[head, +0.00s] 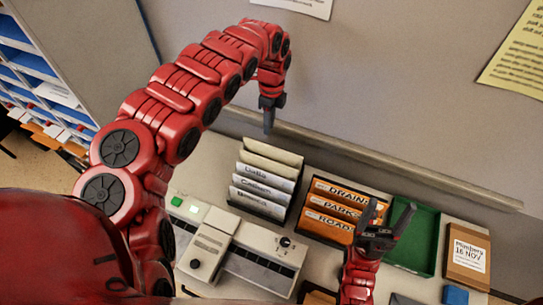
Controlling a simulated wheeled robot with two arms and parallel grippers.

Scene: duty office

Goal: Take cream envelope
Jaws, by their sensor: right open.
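A dark rack (262,211) on the desk holds several upright pale pieces with written labels. The rearmost piece (273,153) looks cream and the others look whiter. I cannot tell for sure which one is the cream envelope. My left gripper (269,126) hangs pointing down, above and behind the rack and apart from it, near the wall panel. It is seen edge-on, so its opening does not show. My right gripper (388,212) is open, with its fingers pointing up and apart. It is in front of the green tray (428,247), right of the rack, and nothing shows between its fingers.
Orange files (330,207) marked DRAINS, PARKS and ROADS stand right of the rack. A brown box (468,253) with a dated label lies at the right. A grey machine (255,258) with a dial sits in front of the rack. Blue shelves (35,65) stand at the far left.

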